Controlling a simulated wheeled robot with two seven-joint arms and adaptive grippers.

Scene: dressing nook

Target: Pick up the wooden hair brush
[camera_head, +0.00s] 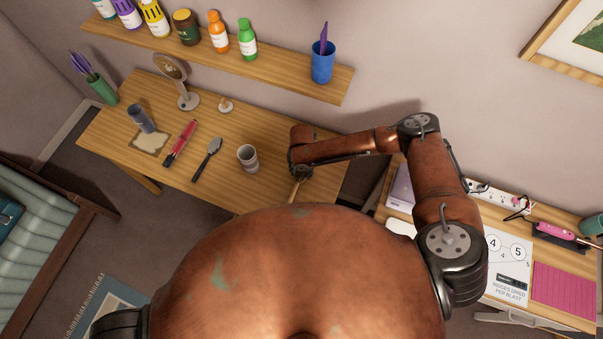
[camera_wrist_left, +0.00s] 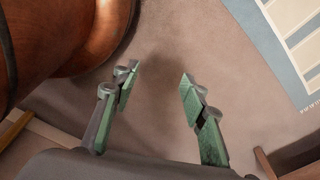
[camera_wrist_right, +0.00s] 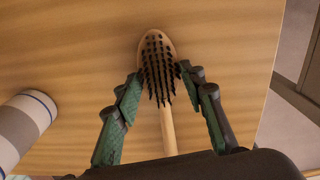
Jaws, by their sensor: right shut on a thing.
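The wooden hair brush (camera_wrist_right: 168,130) has a pale wooden handle and an oval head with black bristles. In the head view only part of its handle (camera_head: 295,191) shows below my right gripper (camera_head: 300,173); the rest is hidden. In the right wrist view my right gripper (camera_wrist_right: 160,76) is shut on the brush, with one finger on each side of the bristled head. The bristles face that camera, and the wooden table lies behind the brush. My left gripper (camera_wrist_left: 158,73) is open and empty above the floor.
A grey cup (camera_head: 249,163) stands left of my right gripper, with a black brush (camera_head: 206,160) and a red tool (camera_head: 180,143) farther left. A shelf (camera_head: 290,84) with bottles hangs behind. A second table with a pink mat (camera_head: 563,290) stands at right.

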